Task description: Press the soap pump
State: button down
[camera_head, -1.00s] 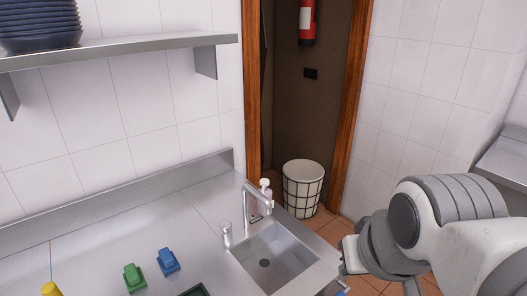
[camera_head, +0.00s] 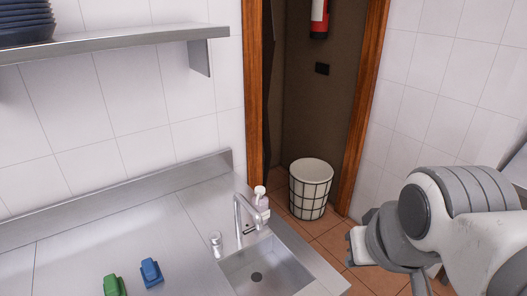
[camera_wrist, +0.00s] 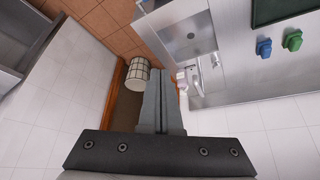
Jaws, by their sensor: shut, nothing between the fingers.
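The soap pump (camera_head: 261,198) is a small white bottle with a white pump head. It stands at the back of the sink, just behind and right of the tap (camera_head: 238,212), which partly covers it. In the wrist view a small white shape beside the fingers looks like the same pump (camera_wrist: 181,79). My gripper (camera_wrist: 158,74) is shut and empty in the wrist view, its fingers pointing toward the floor and bin. I cannot judge its exact distance from the pump. In the head view my arm is at the right, and the fingertips cannot be made out.
The steel sink (camera_head: 285,249) is set in the counter. A small metal knob (camera_head: 215,243) stands left of the tap. Blue (camera_head: 151,272) and green (camera_head: 114,286) objects lie on the counter. A wire-patterned bin (camera_head: 311,188) stands on the floor. A shelf (camera_head: 120,41) overhangs the counter.

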jog(key=w+a+r+n+y+b, duration=0.1)
jog(key=w+a+n+y, duration=0.15)
jog(key=w, duration=0.75)
jog(key=w+a+n+y, duration=0.15)
jog(key=w+a, duration=0.25)
jog(key=w, duration=0.6)
jog(key=w+a+f, duration=0.1)
jog(key=w+f, duration=0.2)
jog(key=w, duration=0.3)
jog(key=w+a+f+n+b, duration=0.1)
jog(key=w+f, duration=0.2)
jog(key=w, duration=0.4)
jog(key=w+a+f+n+y, duration=0.1)
jog(key=w+f, duration=0.2)
jog(key=w, duration=0.4)
jog(key=shift+f+t, duration=0.35)
jog(key=shift+t, duration=0.05)
jog(key=shift+w+a, duration=0.1)
